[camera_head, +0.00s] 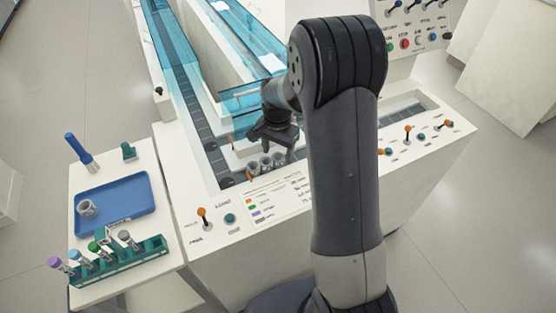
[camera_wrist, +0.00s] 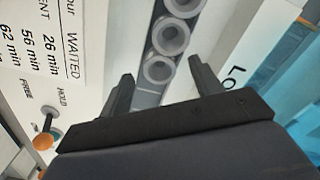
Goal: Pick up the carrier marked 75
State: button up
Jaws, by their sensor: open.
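Grey ring-shaped carriers stand in a row on the track by the panel: a left one (camera_head: 253,168), a middle one (camera_head: 266,163) and a right one (camera_head: 279,159). In the wrist view the nearest carrier (camera_wrist: 160,69) shows from above as an empty ring, with two more beyond it. No number is legible on any of them, so I cannot tell which is marked 75. My gripper (camera_head: 273,140) (camera_wrist: 161,74) is open and empty above the row. Its fingers appear on either side of the nearest carrier in the wrist view, apart from it.
A blue tray (camera_head: 125,192) at left holds another grey carrier (camera_head: 86,208). A green rack (camera_head: 130,262) holds several capped tubes. An orange-tipped lever (camera_head: 202,214) stands on the panel left of the row. Blue clear covers (camera_head: 176,50) line the track behind.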

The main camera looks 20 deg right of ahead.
jog(key=shift+f, duration=0.9)
jog(key=shift+c, duration=0.2)
jog(key=c, duration=0.8)
jog(key=shift+r+p, duration=2.5)
jog(key=shift+r, duration=5.05)
